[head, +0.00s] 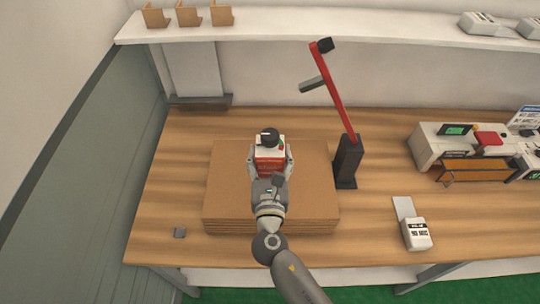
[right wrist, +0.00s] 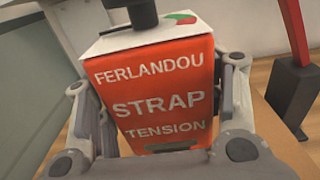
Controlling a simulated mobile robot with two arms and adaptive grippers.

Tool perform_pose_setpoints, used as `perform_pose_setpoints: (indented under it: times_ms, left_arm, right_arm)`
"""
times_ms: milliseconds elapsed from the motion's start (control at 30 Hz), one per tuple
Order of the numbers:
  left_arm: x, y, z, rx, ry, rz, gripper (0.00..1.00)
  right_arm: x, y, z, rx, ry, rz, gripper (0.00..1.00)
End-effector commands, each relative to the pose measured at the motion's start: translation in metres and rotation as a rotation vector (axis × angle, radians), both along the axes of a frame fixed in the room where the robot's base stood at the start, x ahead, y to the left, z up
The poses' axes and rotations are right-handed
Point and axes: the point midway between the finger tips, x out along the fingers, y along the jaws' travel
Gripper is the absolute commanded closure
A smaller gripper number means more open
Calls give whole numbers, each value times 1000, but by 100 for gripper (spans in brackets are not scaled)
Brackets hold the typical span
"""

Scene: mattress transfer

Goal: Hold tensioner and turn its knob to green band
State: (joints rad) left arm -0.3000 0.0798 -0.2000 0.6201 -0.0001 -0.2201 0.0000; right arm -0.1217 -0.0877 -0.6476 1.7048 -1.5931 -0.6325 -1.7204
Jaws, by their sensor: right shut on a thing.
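The strap tensioner (head: 268,164) is a white and red box with a black knob (head: 269,138) on top. It is upright at the stack of brown cardboard (head: 225,190) on the wooden table. My right gripper (head: 270,162) is shut on the tensioner, one finger on each side. In the right wrist view the tensioner's orange-red face (right wrist: 155,98) reads "FERLANDOU STRAP TENSION". Its top carries a red and green mark (right wrist: 181,18). Part of the knob (right wrist: 142,10) shows there, cut off by the top edge. Where the knob points I cannot tell. My left gripper is not in view.
A red post on a black base (head: 348,160) stands right of the cardboard. A white machine (head: 430,145) and a small labelled device (head: 416,234) are farther right. A small grey block (head: 180,232) lies front left. A white shelf (head: 370,30) runs along the back.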

Motion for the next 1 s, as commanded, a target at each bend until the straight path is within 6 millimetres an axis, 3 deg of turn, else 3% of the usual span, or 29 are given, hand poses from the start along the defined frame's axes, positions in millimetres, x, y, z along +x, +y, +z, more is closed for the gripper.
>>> perform_pose_setpoints:
  times_ms: [1000]
  left_arm:
    - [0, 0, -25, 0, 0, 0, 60]
  right_arm:
    - [1, 0, -26, 1, -6, 0, 96]
